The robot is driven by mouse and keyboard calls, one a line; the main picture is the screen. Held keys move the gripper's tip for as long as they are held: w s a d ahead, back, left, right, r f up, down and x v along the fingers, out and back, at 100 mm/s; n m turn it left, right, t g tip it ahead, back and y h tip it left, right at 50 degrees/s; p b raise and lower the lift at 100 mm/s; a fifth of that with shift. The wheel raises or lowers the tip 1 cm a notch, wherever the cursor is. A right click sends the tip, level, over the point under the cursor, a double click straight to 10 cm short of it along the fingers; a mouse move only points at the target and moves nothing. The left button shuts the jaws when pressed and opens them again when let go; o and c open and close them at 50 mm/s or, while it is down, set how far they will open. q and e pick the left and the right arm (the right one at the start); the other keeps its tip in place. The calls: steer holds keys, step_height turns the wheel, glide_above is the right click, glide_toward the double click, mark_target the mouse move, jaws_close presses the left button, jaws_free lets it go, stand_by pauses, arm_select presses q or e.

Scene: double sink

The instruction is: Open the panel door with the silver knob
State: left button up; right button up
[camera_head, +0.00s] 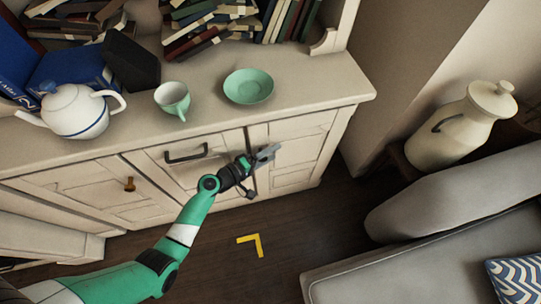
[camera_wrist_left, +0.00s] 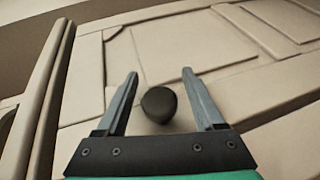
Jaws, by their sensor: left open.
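The cabinet's right panel door (camera_head: 295,153) is shut, its cream face flush with the cabinet front. My left gripper (camera_head: 268,153) is in front of this door, near its left side. In the left wrist view, the open fingers of this gripper (camera_wrist_left: 160,80) point at the door, with a round knob (camera_wrist_left: 159,104) between them. The knob looks dark grey there, not clearly silver, and I see a gap on both sides of it. In the head view the gripper hides the knob. My right gripper is not in view.
A door with a brass knob (camera_head: 129,184) and a middle front with a dark bar handle (camera_head: 186,153) are to the left. A teapot (camera_head: 75,110), cup (camera_head: 173,99) and green bowl (camera_head: 248,86) stand on top. A grey sofa (camera_head: 440,255) is at the right.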

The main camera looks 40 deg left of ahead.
arm_select(q)
jaws_close()
stand_by(0.3)
stand_by(1.1)
